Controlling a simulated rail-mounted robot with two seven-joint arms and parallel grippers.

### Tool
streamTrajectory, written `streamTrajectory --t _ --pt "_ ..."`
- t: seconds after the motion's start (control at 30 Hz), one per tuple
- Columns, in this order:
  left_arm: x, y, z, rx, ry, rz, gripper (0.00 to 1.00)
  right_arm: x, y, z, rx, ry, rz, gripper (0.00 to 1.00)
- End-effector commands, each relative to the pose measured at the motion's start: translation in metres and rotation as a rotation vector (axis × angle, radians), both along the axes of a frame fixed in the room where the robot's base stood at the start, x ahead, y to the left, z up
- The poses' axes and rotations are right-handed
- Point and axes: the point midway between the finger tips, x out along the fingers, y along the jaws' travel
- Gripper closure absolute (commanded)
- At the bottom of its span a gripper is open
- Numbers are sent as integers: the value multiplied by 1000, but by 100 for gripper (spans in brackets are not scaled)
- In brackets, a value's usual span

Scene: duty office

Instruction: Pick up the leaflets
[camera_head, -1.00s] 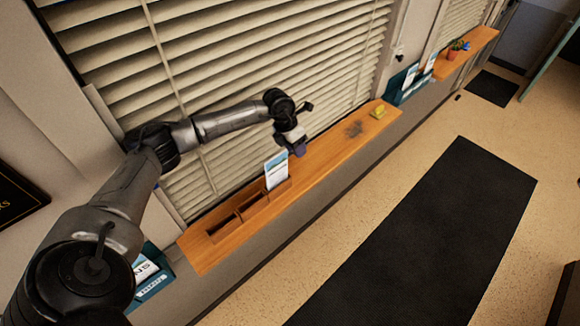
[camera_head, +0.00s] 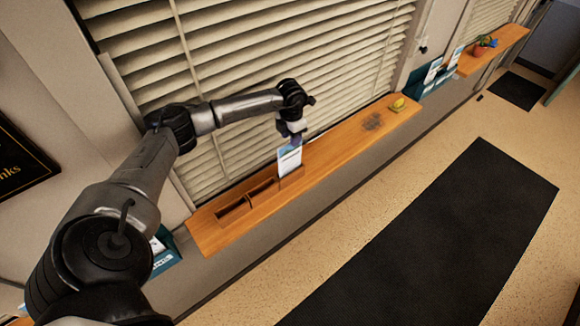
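The leaflets (camera_head: 289,160), white and blue, stand upright in the far-right compartment of a wooden holder (camera_head: 247,205) on the window shelf. My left arm comes in from the left and reaches over the shelf. My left gripper (camera_head: 292,138) points down at the top edge of the leaflets, touching or very close to it. Its fingertips are hidden or too small to tell how far they are apart. My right gripper is not in view.
The other holder compartments look empty. The wooden shelf (camera_head: 335,148) has a dark patch (camera_head: 372,122) and a yellow object (camera_head: 399,104) farther along. Slatted blinds (camera_head: 270,50) are close behind it. Teal leaflet racks hang below (camera_head: 165,258) and beyond (camera_head: 437,75). A black mat (camera_head: 430,240) lies on the floor.

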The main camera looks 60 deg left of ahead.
Motion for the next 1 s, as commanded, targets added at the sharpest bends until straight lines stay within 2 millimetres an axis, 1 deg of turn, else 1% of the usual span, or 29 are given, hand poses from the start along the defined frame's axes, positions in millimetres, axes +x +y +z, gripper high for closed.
streamTrajectory --t 0.17,0.5,0.6,0.8,1.0 --pt "1 -1 -8 -1 -1 0 62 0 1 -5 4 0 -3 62" --pt "2 -3 -50 -1 -2 0 62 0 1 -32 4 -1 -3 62" --pt "2 -3 -55 -1 -2 1 62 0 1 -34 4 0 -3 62" --pt "2 -3 -53 -1 -2 0 62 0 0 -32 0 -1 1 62" --pt "2 -3 -53 -1 -2 0 81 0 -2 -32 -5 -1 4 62"
